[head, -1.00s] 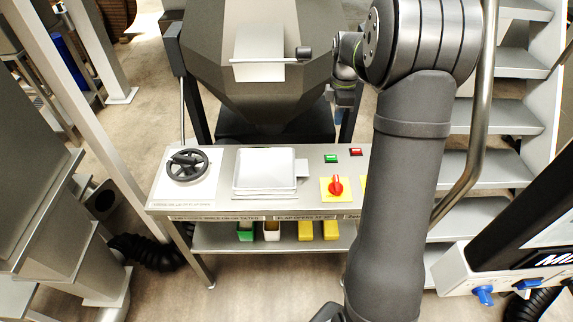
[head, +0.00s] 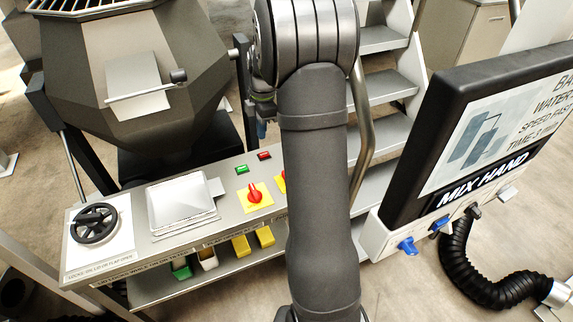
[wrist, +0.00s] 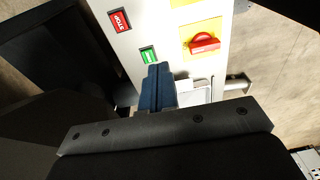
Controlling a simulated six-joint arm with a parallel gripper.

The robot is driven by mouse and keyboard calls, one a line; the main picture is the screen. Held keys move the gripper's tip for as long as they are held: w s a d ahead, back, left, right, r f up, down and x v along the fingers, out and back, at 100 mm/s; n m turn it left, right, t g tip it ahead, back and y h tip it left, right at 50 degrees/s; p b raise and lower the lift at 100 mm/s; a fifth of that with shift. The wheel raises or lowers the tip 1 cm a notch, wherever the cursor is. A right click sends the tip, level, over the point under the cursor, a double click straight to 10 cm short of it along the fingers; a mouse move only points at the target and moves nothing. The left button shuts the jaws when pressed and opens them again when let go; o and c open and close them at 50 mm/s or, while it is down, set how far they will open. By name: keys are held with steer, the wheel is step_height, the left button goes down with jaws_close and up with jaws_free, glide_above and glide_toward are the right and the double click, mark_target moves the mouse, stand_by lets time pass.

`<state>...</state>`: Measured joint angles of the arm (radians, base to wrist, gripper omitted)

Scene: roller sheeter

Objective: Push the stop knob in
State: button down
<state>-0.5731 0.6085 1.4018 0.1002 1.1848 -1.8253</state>
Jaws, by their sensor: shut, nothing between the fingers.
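The red stop knob (head: 264,156) is on the grey control panel, to the right of a green button (head: 242,169). In the wrist view the stop knob (wrist: 120,20) reads STOP and stands at upper left, past the green button (wrist: 149,56). My gripper (wrist: 157,68) is shut with nothing in it, its blue fingertips together. In the wrist picture the fingertips lie just below the green button, apart from the stop knob. In the head view my gripper is mostly hidden behind my arm; a bit of blue shows above the panel.
A red rotary switch (head: 255,194) on a yellow plate sits in front of the buttons. The panel also bears a raised metal cover (head: 180,205) and a black handwheel (head: 94,223). A large hopper (head: 135,85) stands behind; steps and a screen (head: 490,140) are at right.

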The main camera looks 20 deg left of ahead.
steer(key=w+d+g+y, duration=0.1)
steer(key=d, duration=1)
steer(key=shift+d+f+y, duration=0.3)
steer(key=shift+f+y, duration=0.05)
steer(key=shift+y, duration=0.05)
steer(key=shift+w, duration=0.1)
steer(key=x, duration=1)
steer(key=shift+f, duration=0.15)
